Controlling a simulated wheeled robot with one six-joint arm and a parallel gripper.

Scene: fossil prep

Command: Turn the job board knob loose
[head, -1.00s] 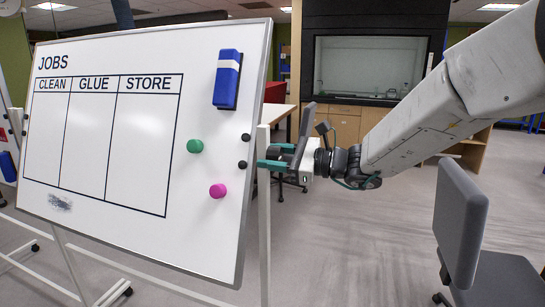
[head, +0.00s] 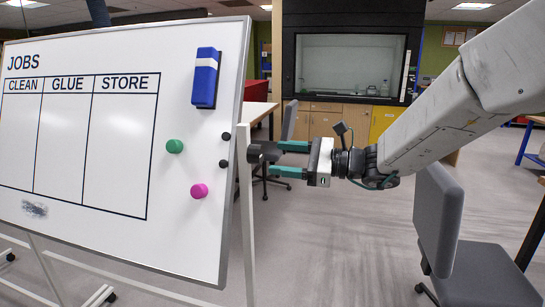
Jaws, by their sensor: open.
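The white job board (head: 110,205) fills the left of the head view, headed JOBS, with CLEAN, GLUE and STORE columns. A dark, knob-like shape (head: 257,153) shows beside the white post (head: 247,215) at the board's right edge. It partly overlaps the dark chair behind, so its outline is unclear. My gripper (head: 280,159) is right of the post, pointing left, with its two green fingers apart. The fingertips are level with the dark shape and close to its right end. I cannot tell whether they touch it. Nothing is visibly gripped.
A blue and white eraser (head: 205,78), a green magnet (head: 175,146), a pink magnet (head: 199,191) and two small black magnets (head: 226,136) are on the board. A grey chair (head: 440,225) stands at right, below my arm. Open floor (head: 325,245) lies between chair and board.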

